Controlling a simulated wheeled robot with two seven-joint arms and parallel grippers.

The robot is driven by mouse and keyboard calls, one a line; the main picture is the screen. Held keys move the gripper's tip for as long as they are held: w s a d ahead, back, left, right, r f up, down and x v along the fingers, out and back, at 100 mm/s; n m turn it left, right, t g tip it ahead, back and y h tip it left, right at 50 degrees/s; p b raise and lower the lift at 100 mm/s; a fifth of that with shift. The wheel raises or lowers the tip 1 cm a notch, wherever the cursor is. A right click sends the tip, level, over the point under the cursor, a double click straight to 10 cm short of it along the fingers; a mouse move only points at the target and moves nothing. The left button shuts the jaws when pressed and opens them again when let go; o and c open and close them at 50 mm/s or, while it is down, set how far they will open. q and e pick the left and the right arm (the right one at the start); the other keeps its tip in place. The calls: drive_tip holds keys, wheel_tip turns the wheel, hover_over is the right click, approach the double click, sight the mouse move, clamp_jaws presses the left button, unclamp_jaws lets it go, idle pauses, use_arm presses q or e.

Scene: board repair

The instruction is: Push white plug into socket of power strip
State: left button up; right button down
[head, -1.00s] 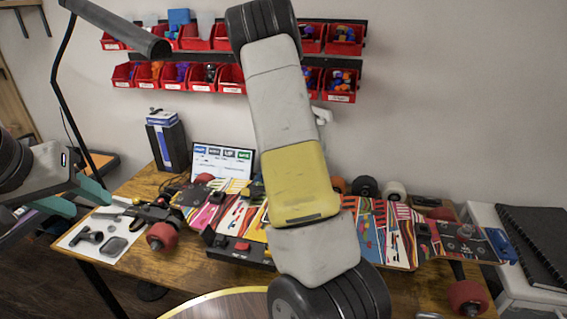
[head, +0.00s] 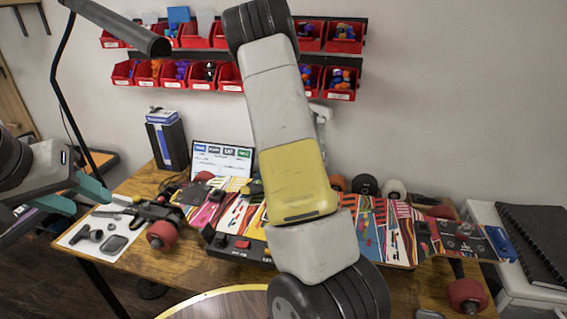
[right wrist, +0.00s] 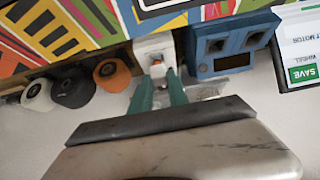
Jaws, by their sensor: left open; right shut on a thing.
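My right gripper (right wrist: 160,92) shows in the right wrist view, its teal fingers shut on a white piece, seemingly the white plug (right wrist: 154,46), with a bit of orange between the tips. The plug is beside the colourful board. In the head view my right arm hides this gripper and the plug. A black bar with red switches, likely the power strip (head: 236,251), lies along the board's front edge, partly hidden by my right arm; its sockets cannot be made out. My left gripper (head: 88,203) is open and empty over the table's left end.
A blue block with square openings (right wrist: 232,46) stands close to the plug. Wheels (right wrist: 72,88) lie on its other side. The colourful skateboard (head: 393,232) fills much of the table. A label display (head: 222,160) and a dark box (head: 166,140) stand behind. Red bins (head: 340,88) hang on the wall.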

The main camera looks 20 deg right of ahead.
drive_tip(key=shift+f, duration=1)
idle(1.7)
drive_tip(key=c, duration=0.9)
unclamp_jaws()
drive_tip(key=shift+r, duration=0.35)
drive_tip(key=shift+r, duration=1.15)
drive_tip(key=shift+r, duration=3.05)
